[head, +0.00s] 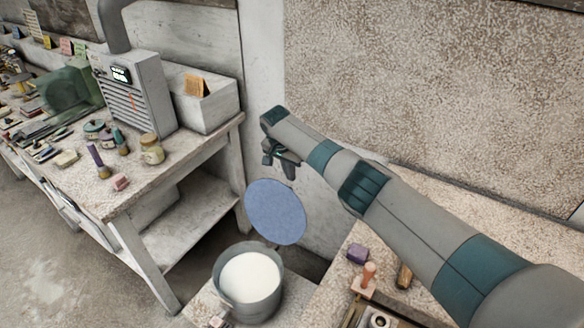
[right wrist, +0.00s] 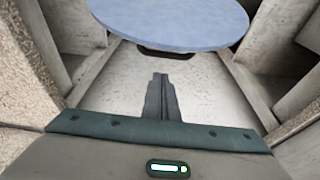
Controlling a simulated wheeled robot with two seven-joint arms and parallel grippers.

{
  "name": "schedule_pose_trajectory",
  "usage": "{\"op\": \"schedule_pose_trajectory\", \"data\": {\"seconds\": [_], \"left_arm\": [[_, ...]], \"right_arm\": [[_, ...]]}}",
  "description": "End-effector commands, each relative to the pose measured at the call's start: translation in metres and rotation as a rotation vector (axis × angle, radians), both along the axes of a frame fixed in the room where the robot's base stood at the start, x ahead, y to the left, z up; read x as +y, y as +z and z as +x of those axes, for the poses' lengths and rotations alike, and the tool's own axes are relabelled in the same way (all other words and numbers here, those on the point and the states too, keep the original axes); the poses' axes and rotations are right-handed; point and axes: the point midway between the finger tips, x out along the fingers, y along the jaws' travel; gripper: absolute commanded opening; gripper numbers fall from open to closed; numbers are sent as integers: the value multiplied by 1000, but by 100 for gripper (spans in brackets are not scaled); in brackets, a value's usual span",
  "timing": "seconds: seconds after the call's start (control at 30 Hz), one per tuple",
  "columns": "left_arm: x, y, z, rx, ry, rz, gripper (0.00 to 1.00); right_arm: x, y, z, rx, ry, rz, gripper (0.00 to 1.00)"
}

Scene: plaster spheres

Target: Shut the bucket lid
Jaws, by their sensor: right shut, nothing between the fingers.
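The grey bucket (head: 248,300) stands low at the bottom middle of the head view, with white contents inside. Its round blue lid (head: 276,211) stands raised at the bucket's back edge, so the bucket is open. The lid also shows at the top of the right wrist view (right wrist: 172,20). My right gripper (head: 281,163) is above the lid in the head view and appears apart from it. Its fingers (right wrist: 161,98) are shut together with nothing between them. My left gripper is not in view.
A workbench (head: 180,160) with jars, tools and a grey machine (head: 135,92) stands at the left. Another worktop at the lower right holds a purple block (head: 357,253) and small tools. A wall rises behind my right arm.

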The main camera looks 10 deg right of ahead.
Motion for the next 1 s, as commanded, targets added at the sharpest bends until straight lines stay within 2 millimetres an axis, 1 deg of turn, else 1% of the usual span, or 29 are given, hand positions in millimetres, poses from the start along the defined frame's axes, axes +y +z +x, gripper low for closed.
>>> {"op": "schedule_pose_trajectory", "data": {"seconds": [0.03,0.1,0.3,0.73,1.0], "left_arm": [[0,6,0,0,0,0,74],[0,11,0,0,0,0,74],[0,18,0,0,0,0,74],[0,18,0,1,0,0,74],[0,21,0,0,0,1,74]], "right_arm": [[3,2,-3,1,3,-1,0],[6,4,-7,0,2,-1,0],[15,2,-16,2,0,-2,0],[17,1,-17,1,1,-1,0],[15,5,-15,-18,1,-20,0]]}}
